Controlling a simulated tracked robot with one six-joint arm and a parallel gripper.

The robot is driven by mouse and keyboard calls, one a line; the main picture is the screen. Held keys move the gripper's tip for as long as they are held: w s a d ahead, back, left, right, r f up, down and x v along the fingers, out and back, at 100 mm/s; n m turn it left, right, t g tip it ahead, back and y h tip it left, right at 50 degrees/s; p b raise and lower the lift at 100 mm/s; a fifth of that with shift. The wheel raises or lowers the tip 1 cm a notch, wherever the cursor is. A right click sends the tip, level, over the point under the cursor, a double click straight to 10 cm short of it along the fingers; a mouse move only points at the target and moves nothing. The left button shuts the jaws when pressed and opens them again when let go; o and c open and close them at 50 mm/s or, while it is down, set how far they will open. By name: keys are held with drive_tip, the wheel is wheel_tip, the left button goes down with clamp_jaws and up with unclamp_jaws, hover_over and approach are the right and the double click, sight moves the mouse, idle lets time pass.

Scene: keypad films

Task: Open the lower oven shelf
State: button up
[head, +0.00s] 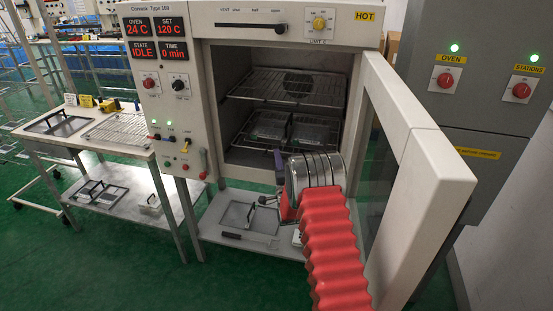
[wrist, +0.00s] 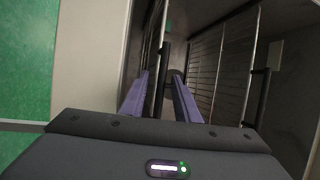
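The oven (head: 166,55) stands in the middle of the head view with its door (head: 432,180) swung wide to the right. Inside, the lower shelf (head: 241,141) is a wire rack bearing dark trays (head: 268,127). My gripper (head: 279,162) is at the oven mouth, by the front of the lower shelf, partly hidden by my wrist. In the wrist view, turned sideways, my gripper's purple fingers (wrist: 160,82) stand apart. A dark bar that looks like the lower shelf's handle (wrist: 160,92) appears between them. Contact cannot be told.
The upper shelf (head: 292,90) is a wire rack above; its dark handle (wrist: 260,95) shows in the wrist view. The open door stands close to the right of my arm. A side table (head: 95,142) is at left. A low shelf (head: 218,232) with a frame is below the oven.

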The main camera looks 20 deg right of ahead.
drive_tip(key=shift+w+d+r, duration=0.1)
drive_tip(key=shift+w, duration=0.45)
drive_tip(key=shift+c, duration=0.4)
clamp_jaws()
drive_tip(key=shift+r, duration=0.1)
